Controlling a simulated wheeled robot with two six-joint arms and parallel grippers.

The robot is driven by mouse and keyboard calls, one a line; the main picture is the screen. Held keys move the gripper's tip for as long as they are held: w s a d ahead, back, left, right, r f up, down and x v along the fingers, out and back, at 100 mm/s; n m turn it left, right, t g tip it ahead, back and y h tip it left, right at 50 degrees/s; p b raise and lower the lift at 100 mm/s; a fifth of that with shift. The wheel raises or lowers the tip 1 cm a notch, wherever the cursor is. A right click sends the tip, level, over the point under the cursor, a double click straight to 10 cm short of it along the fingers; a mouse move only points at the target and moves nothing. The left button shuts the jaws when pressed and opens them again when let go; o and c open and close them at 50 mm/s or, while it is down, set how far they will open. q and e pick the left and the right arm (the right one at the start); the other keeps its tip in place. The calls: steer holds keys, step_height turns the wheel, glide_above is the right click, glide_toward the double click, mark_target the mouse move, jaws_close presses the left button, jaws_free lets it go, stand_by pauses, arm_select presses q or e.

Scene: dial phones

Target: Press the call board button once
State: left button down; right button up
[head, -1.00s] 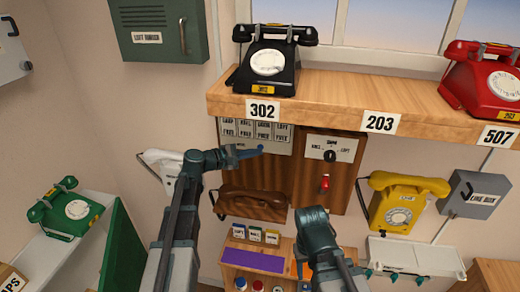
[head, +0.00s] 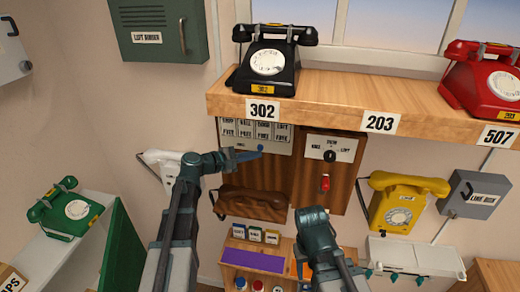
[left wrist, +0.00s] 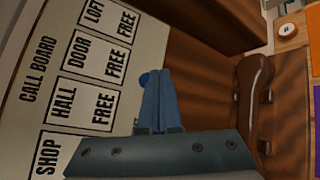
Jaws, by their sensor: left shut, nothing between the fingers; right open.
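The call board (head: 284,146) hangs on the wall under the shelf. In the left wrist view it is a pale panel (left wrist: 40,98) with rows reading LOFT, DOOR, HALL and SHOP, most showing FREE. Its blue round button (left wrist: 144,79) peeks out at the left of my fingertips. My left gripper (left wrist: 158,74) is shut and empty, its tips right by the button; I cannot tell whether they touch it. In the head view the left gripper (head: 258,150) reaches right across the board's lower part. My right gripper (head: 310,214) is open, low and away from the board.
A brown handset (head: 250,203) hangs just below the left gripper. A wooden panel (head: 314,190) with a dial and red lever is to the right. A black phone (head: 268,65) and red phone (head: 490,82) stand on the shelf (head: 340,90). A yellow phone (head: 400,202) hangs further right.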

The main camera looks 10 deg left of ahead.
arm_select(q)
steer(key=shift+s, duration=0.15)
steer(key=s, duration=0.4)
steer(key=shift+s+a, duration=0.1)
steer(key=shift+s, duration=0.3)
stand_by(0.4)
